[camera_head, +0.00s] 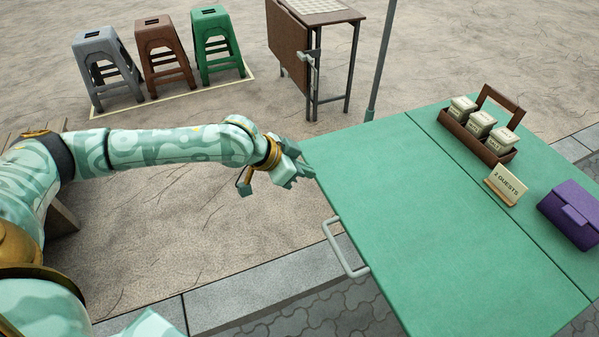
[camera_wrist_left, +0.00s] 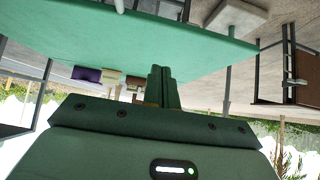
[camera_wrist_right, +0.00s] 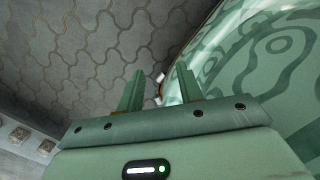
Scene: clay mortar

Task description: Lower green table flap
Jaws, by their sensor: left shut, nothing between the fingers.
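The green table flap (camera_head: 390,210) is the near-left leaf of the green table. It lies level with the fixed top, and a seam runs between them. A pale bar handle (camera_head: 344,250) sticks out from the flap's left edge. My left gripper (camera_head: 306,172) is at the flap's far-left corner, shut and empty; whether it touches the edge is unclear. In the left wrist view its fingers (camera_wrist_left: 162,85) are together in front of the green top (camera_wrist_left: 130,40). My right gripper (camera_wrist_right: 158,88) shows only in its wrist view, open and empty over paving.
A wooden condiment caddy (camera_head: 480,140), a "2 GUESTS" sign (camera_head: 506,184) and a purple case (camera_head: 574,214) stand on the fixed top. Several stools (camera_head: 164,55) are at the back left. A brown folding table (camera_head: 290,42) and a grey pole (camera_head: 381,60) stand behind the flap.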

